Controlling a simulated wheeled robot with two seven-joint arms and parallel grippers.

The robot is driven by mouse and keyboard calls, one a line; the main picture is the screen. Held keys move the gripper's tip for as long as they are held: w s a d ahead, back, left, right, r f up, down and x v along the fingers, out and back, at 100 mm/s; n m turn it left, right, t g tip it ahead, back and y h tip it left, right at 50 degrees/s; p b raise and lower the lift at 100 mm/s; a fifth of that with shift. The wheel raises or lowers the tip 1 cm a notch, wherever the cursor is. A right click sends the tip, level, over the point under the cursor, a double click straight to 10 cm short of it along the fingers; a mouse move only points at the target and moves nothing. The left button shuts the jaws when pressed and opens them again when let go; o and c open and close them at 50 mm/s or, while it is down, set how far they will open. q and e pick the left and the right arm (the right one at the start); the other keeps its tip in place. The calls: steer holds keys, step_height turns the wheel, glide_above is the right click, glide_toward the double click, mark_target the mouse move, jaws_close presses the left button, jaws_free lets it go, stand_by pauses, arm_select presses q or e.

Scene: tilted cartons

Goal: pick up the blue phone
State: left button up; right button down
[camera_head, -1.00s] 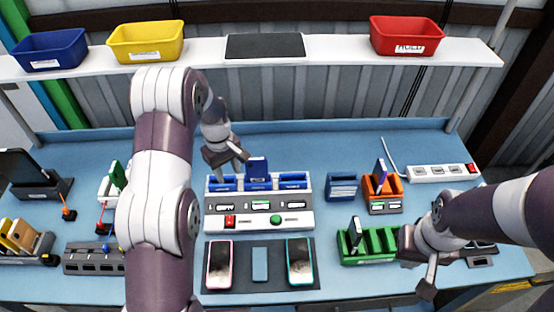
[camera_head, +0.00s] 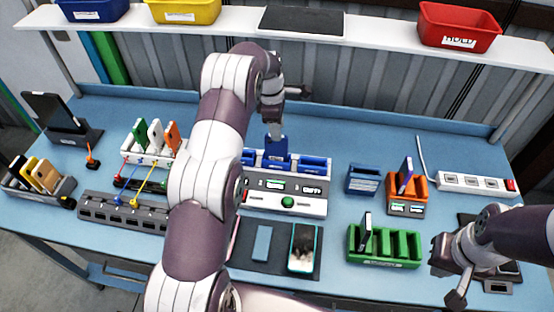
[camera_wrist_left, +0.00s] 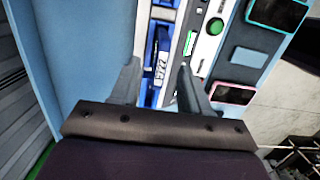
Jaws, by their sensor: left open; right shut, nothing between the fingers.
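A blue phone (camera_head: 276,148) stands upright in the middle blue slot of the white dock station (camera_head: 300,204) in the head view. My left gripper (camera_head: 284,110) is behind and just above it, partly covered by its own wrist. In the left wrist view, the left gripper (camera_wrist_left: 158,63) is open, with its fingers over the blue dock row and nothing clearly gripped. Which blue part there is the phone, I cannot tell. My right gripper (camera_head: 449,272) is shut and empty, right of the green rack (camera_head: 383,262).
A flat blue slab (camera_head: 262,244) and a teal-edged phone (camera_head: 304,248) lie on the dark mat (camera_head: 278,270). An orange holder (camera_head: 407,188), a blue block (camera_head: 362,180) and a power strip (camera_head: 475,183) stand right. A shelf (camera_head: 375,28) with bins runs above.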

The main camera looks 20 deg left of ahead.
mark_target(275, 143)
arm_select(q)
step_height(275, 143, down, 4)
steer(key=p, duration=0.3)
steer(key=shift+s+a+p, duration=0.1)
steer(key=shift+p, duration=0.3)
step_height(275, 143, down, 3)
steer(key=shift+a+r+p, duration=0.1)
steer(key=shift+p, duration=0.25)
steer(key=shift+f, duration=0.3)
steer(key=shift+d, duration=0.2)
steer(key=shift+c, duration=0.6)
steer(key=c, duration=0.6)
jaws_close()
steer(key=shift+a, duration=0.1)
